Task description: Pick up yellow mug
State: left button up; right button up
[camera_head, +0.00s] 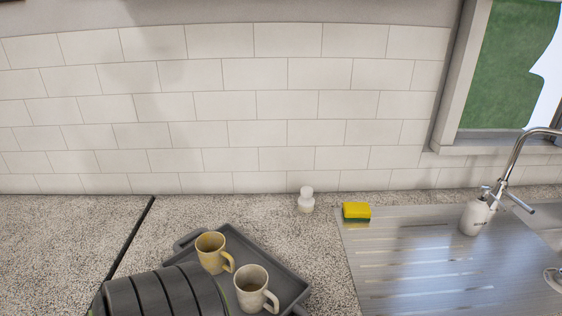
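The yellow mug (210,251) stands upright on a dark grey tray (188,240) at the bottom of the head view, left of centre. Its handle points to the lower right. A paler, cream mug (250,288) stands upright on the same tray, in front and to the right of it, with its handle also to the right. The yellow mug's opening faces up and it looks empty. The lower left part of the tray is hidden.
The tray rests on a speckled counter (60,230) against a tiled wall. A small white object (306,199) stands behind it. A yellow and green sponge (356,212) lies by a steel drainer (400,265). A white dispenser (474,217) and a tap (514,158) are at right.

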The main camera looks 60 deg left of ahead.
aim_at(211, 247)
jog(key=u, duration=2.35)
jog(key=i+j+z, duration=0.1)
jog(key=j+z, duration=0.2)
jog(key=j, duration=0.6)
